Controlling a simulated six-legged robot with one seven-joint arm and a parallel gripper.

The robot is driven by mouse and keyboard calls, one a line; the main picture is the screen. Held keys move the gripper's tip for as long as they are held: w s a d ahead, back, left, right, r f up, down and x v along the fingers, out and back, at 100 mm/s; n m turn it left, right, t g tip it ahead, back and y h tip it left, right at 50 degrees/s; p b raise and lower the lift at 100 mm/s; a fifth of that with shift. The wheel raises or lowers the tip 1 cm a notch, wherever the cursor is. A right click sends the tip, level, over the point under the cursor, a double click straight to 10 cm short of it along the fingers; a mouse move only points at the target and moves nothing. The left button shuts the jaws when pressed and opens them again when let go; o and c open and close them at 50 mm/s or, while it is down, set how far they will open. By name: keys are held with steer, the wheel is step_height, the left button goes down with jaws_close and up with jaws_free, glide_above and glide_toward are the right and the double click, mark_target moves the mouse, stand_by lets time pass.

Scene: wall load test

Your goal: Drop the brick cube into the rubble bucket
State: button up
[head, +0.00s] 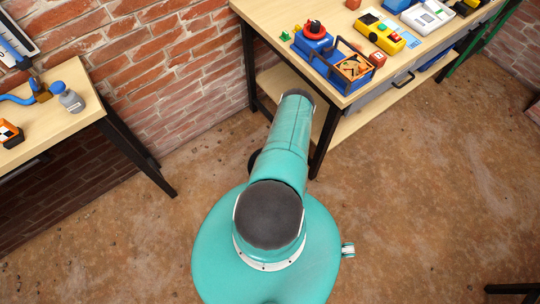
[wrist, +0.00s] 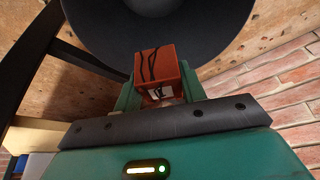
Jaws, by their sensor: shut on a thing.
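The brick cube (wrist: 150,68) is red-brown with dark crack-like lines and shows in the wrist view. My gripper (wrist: 159,82) has its teal fingers shut on it, one on each side. Beyond the cube is a wide, dark grey, round hollow shape (wrist: 88,28), which looks like the rubble bucket, with a lighter patch at its middle. The cube overlaps its lower part in the picture; I cannot tell how far apart they are. In the head view my arm reaches away toward the bench, and my gripper, the cube and the bucket are hidden.
In the head view, a wooden workbench (head: 345,98) with toy-like tools and a blue bin (head: 313,42) stands just right of my arm. A second table (head: 60,120) stands left, against the brick wall (head: 165,85).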

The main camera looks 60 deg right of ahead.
steer(key=shift+f, duration=0.4)
steer(key=o, duration=1.2)
steer(key=shift+c, duration=0.2)
steer(key=v, duration=1.3)
steer(key=shift+r, duration=0.4)
steer(key=shift+a, duration=0.1)
